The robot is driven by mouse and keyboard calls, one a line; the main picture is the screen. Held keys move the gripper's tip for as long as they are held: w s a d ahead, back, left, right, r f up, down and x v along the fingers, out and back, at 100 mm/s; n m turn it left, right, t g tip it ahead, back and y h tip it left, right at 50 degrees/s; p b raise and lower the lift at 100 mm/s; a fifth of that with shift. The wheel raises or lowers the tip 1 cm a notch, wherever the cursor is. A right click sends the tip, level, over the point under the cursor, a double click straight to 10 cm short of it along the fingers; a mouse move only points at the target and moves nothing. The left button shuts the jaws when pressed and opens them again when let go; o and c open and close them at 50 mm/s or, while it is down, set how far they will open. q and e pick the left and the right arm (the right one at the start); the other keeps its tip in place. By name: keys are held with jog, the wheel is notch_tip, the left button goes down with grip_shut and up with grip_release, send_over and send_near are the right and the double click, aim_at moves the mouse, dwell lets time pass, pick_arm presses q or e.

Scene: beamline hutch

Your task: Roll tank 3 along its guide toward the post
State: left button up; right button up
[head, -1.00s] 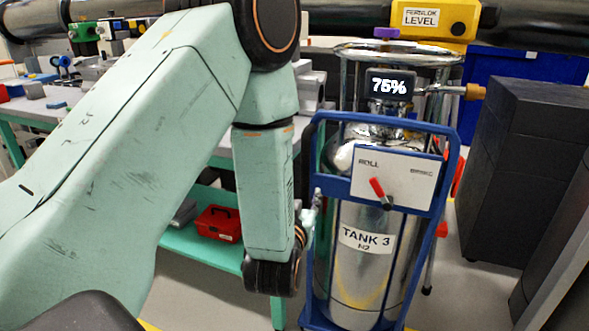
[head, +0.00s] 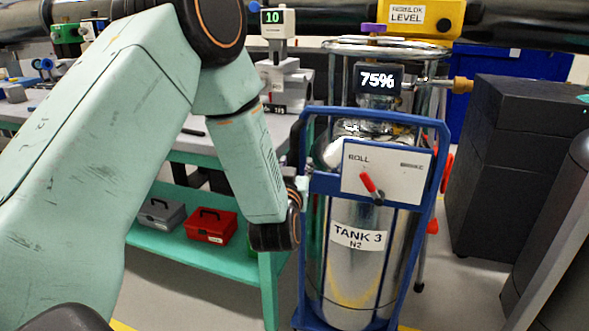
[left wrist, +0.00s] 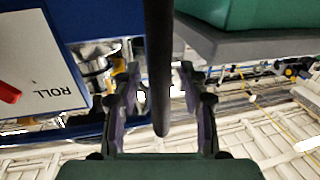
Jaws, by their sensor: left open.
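Tank 3 (head: 355,262), a shiny steel cylinder labelled N2, stands upright in a blue wheeled frame (head: 441,165). Its display (head: 378,79) reads 75%. A white plate (head: 408,178) on the frame is marked ROLL and, less legibly, BRAKE; its red lever (head: 368,183) tilts up-left toward ROLL. My left gripper (head: 304,185) is beside the frame's left side, its fingers small and partly hidden. In the left wrist view my left gripper (left wrist: 160,85) is open, with a dark bar (left wrist: 160,45) between its fingers; contact is unclear. My right gripper and the post are not identifiable.
A green bench (head: 200,241) stands left of the tank, with a red toolbox (head: 211,226) and a grey toolbox (head: 161,214) on its lower shelf. Black cabinets (head: 510,165) stand at the right. Grey floor (head: 462,290) shows between tank and cabinets.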

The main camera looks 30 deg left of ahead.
pick_arm(q)
jog(key=shift+w, duration=0.1)
grip_shut()
dwell(0.3)
jog(key=shift+f, duration=0.1)
